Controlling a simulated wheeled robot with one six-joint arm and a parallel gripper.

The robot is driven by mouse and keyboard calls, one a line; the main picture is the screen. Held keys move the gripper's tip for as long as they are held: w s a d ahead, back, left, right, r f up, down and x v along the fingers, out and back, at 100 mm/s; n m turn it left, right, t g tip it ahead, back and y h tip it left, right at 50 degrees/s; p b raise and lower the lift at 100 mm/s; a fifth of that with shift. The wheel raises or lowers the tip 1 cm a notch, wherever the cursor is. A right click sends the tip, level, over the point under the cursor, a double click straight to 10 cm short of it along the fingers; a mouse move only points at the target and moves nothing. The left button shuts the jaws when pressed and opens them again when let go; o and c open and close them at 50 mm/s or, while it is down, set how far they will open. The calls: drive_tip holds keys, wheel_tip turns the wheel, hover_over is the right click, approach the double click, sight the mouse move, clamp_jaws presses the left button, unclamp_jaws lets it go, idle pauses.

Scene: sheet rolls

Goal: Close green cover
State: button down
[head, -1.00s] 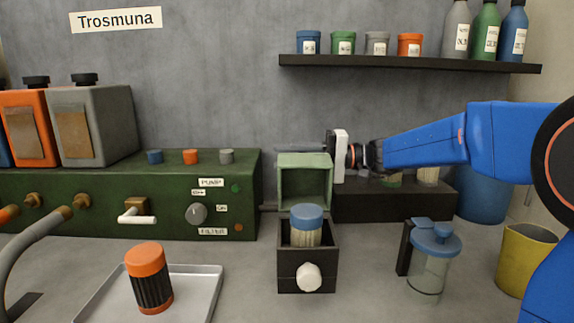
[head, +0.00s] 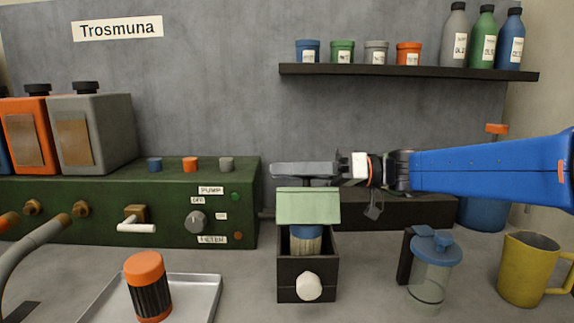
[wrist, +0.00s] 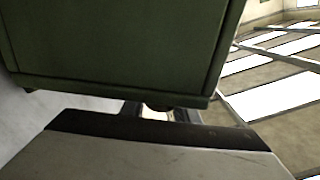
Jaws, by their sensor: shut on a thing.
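The green cover (head: 308,206) is hinged at the back of a small black box (head: 307,285). It is tilted partway down over the box. A blue-topped filter cartridge (head: 306,244) stands in the box below it. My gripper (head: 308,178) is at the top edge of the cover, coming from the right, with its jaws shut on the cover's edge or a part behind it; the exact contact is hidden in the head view. In the wrist view the green cover (wrist: 125,45) fills the top, with my gripper (wrist: 158,112) against its lower edge.
A metal tray (head: 205,295) with an orange-capped cartridge (head: 148,287) lies at the left. A blue-lidded clear jar (head: 430,275) and a yellow mug (head: 525,270) stand at the right. A green pump panel (head: 100,215) is behind. A shelf (head: 410,71) hangs above.

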sight(287, 189)
drive_tip(key=s+n, duration=0.1)
drive_tip(key=s+f+n, duration=0.2)
drive_tip(key=s, duration=0.1)
drive_tip(key=shift+s+f+n, duration=0.9)
drive_tip(key=shift+s+n, duration=0.25)
drive_tip(key=shift+n, duration=0.35)
drive_tip(key=shift+f, duration=0.1)
drive_tip(key=c, duration=1.4)
unclamp_jaws()
wheel_tip(287, 189, up, 10)
drive_tip(key=shift+s, duration=0.1)
